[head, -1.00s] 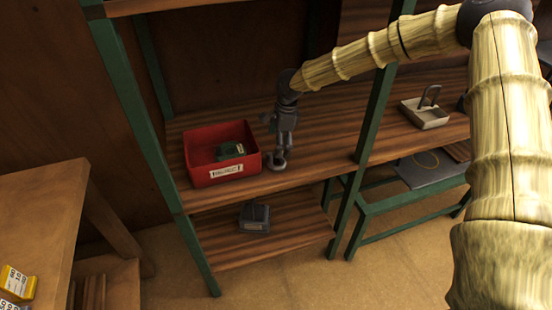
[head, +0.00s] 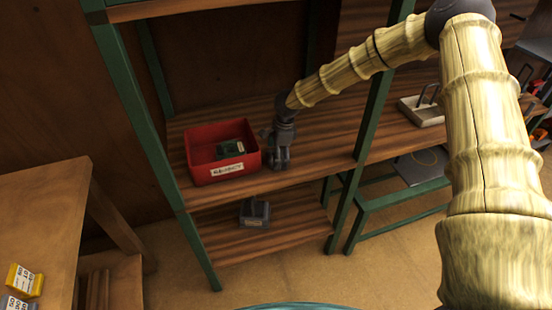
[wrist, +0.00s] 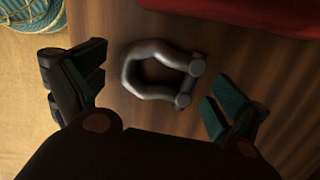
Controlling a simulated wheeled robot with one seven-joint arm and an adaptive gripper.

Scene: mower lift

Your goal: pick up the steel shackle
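The steel shackle (wrist: 133,70) is a grey U-shaped piece with a pin across its open end, lying flat on the wooden shelf in the wrist view. My gripper (wrist: 155,90) is open, with one dark-and-teal finger left of the shackle and the other to its right. Neither finger visibly grips it. In the head view my gripper (head: 277,160) points down at the shelf, just right of the red bin, and hides the shackle there.
The red bin (head: 222,173), labelled and holding a dark green item, stands close beside my gripper. A green shelf post (head: 371,110) is to the right. A dark grey object (head: 254,212) sits on the lower shelf. A beige tray (head: 422,112) stands farther right.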

